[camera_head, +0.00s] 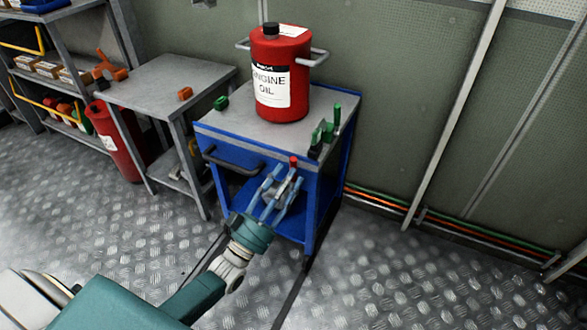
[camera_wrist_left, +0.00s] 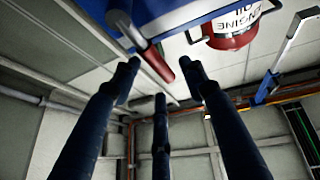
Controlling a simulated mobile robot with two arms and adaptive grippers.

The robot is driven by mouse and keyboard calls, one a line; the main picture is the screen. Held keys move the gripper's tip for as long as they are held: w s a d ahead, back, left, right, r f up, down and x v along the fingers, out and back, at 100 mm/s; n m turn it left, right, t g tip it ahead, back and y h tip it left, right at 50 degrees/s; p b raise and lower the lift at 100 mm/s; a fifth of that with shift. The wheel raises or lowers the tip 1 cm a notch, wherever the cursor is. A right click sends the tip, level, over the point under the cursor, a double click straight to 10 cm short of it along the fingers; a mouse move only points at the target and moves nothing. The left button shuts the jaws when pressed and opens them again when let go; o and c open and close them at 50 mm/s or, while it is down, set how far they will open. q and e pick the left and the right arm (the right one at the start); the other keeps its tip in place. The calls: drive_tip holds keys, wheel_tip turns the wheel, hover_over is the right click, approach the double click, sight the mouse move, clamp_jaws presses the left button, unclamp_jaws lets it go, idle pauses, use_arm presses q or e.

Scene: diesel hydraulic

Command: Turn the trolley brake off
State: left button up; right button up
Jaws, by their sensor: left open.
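The blue trolley (camera_head: 229,148) with a grey top stands near the green wall. A small lever with a red tip (camera_head: 293,161) sticks out from its front side, below the top. In the left wrist view the red-ended lever (camera_wrist_left: 160,62) hangs from the blue trolley edge, seen between and beyond my finger tips. It looks like the brake lever. My left gripper (camera_head: 282,183) is open, its fingers spread close to the lever; I cannot tell if any finger touches it. My right gripper is not in view.
A red engine oil can (camera_head: 280,75) stands on the trolley. A black handle (camera_head: 232,163) projects on the left. A grey table (camera_head: 165,80) adjoins. Floor at the right is clear.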

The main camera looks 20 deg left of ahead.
use_arm(q)
drive_tip(key=v, duration=0.8)
drive_tip(key=shift+f, duration=0.1)
